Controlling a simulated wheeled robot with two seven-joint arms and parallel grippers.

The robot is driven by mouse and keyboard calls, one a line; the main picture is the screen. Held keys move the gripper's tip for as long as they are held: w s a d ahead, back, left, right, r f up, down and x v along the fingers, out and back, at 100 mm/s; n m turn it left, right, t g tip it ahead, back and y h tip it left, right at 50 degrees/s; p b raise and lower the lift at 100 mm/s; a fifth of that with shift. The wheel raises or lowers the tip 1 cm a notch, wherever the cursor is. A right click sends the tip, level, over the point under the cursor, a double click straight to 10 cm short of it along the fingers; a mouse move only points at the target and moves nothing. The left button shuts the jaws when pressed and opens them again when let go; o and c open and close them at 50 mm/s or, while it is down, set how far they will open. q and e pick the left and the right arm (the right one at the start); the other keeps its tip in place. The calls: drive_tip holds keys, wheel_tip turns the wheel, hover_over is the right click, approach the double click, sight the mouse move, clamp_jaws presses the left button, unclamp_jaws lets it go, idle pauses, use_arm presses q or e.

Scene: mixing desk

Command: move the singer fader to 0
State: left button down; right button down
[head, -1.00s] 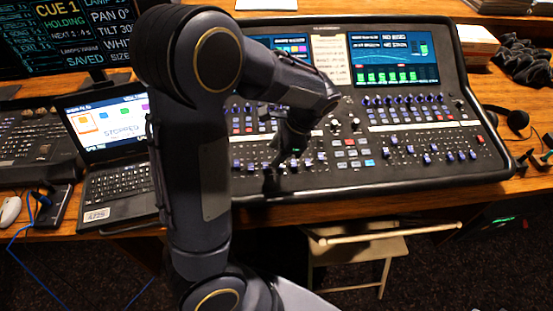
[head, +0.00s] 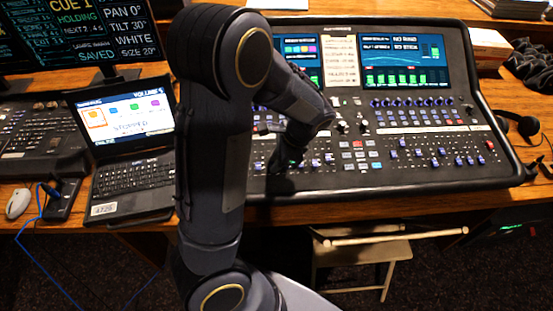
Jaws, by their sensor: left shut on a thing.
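The mixing desk (head: 430,180) stands on the wooden table, with rows of small fader caps along its lower panel. My left gripper (head: 281,166) is low over the left-middle fader rows, near the desk's front edge. It is shut on a small fader cap, which the dark fingers hide. I cannot read a label that tells which fader is the singer fader. My left arm covers the left part of the desk. My right gripper is not in view.
A laptop (head: 130,150) stands open left of my arm. A keyboard console (head: 38,140) and a white mouse (head: 18,203) lie farther left. Headphones (head: 520,125) lie at the desk's right. A folding stool (head: 360,257) stands below the table's front edge.

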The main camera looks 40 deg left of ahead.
sight(270, 151)
use_arm(q)
drive_tip(key=shift+w+a+r+p, duration=0.15)
drive_tip(key=shift+w+a+p, duration=0.05)
drive_tip(key=shift+w+a, duration=0.75)
drive_tip(key=shift+w+a+r+p, duration=0.2)
drive_tip(key=shift+w+a, duration=0.55)
drive_tip(key=shift+w, duration=0.35)
drive_tip(key=c, duration=1.2)
unclamp_jaws()
drive_tip(key=shift+c, duration=0.2)
drive_tip(key=v, duration=0.7)
drive_tip(key=shift+d+r+b, duration=0.15)
drive_tip(key=shift+r+b, duration=0.15)
drive_tip(key=shift+r, duration=0.05)
